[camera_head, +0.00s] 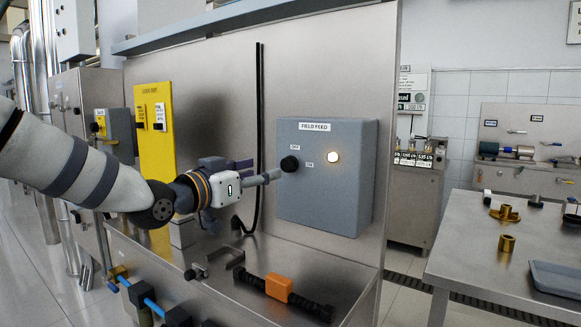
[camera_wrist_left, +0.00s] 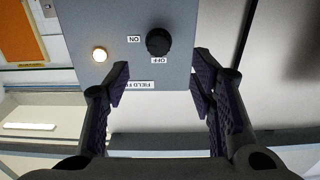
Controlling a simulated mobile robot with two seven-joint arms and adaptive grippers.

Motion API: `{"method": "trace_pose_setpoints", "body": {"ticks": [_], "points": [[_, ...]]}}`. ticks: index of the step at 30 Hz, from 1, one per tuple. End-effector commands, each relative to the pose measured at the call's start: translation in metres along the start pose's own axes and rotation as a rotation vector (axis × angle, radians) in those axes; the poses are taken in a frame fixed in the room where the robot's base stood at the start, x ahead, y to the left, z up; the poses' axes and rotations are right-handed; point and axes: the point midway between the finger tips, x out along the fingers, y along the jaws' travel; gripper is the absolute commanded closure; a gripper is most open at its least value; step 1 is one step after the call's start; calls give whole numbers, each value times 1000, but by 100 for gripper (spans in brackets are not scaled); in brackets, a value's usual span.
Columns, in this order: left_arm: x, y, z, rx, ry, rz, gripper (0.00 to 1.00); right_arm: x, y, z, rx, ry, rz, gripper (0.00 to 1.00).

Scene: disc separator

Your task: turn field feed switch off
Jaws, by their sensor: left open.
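The field feed box (camera_head: 340,195) is a grey panel with a "FIELD FEED" label, on the steel wall. Its black round knob (camera_head: 289,164) sits on the left of its front, between OFF and ON labels. A round lamp (camera_head: 333,157) right of the knob glows. My left gripper (camera_head: 270,176) reaches in from the left, its tips close to the knob. In the left wrist view, the box appears upside down; the knob (camera_wrist_left: 158,42) lies ahead between the open fingers (camera_wrist_left: 160,88), with no visible contact. Which label the knob points to is unclear. My right gripper is not in view.
A yellow board (camera_head: 154,125) and black cables (camera_head: 258,130) are on the wall left of the box. An orange-and-black part (camera_head: 279,287) lies on the steel ledge below. A steel table (camera_head: 465,245) with brass parts (camera_head: 506,243) stands at right.

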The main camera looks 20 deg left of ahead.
Motion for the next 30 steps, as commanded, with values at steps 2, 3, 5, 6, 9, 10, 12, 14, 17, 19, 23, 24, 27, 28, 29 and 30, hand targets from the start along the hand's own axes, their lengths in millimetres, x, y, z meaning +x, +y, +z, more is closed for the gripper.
{"method": "trace_pose_setpoints", "body": {"ticks": [2, 3, 5, 6, 9, 10, 12, 14, 17, 19, 23, 24, 27, 28, 29, 30], "points": [[23, 1, 4, 2, -6, 1, 50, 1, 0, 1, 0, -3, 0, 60], [34, 0, 6, 1, -7, 1, 50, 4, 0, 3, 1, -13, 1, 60], [50, 0, 8, -1, -10, 1, 50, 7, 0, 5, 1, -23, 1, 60], [60, 0, 11, -3, -12, 1, 50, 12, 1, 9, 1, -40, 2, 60], [78, 0, 12, -4, -14, 0, 50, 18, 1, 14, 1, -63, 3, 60], [82, 0, 12, -4, -13, 0, 50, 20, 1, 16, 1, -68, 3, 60], [89, 0, 10, -3, -12, 0, 50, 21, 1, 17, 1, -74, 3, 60], [93, 0, 8, -2, -9, 1, 50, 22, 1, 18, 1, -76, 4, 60], [94, 1, 4, -2, -5, 1, 50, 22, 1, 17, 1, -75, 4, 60], [94, 1, 3, -2, -4, 1, 50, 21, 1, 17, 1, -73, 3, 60], [93, 1, 2, -2, -3, 0, 59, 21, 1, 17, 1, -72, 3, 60], [93, 1, 2, -2, -4, 0, 68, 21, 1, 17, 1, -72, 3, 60], [93, 1, 2, -2, -4, 0, 90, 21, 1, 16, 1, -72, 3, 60], [93, 1, 3, -2, -4, 0, 97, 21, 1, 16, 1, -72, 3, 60], [93, 1, 3, -2, -4, 0, 98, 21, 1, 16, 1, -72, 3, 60], [93, 1, 3, -2, -4, 0, 98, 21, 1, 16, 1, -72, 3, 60]]}}
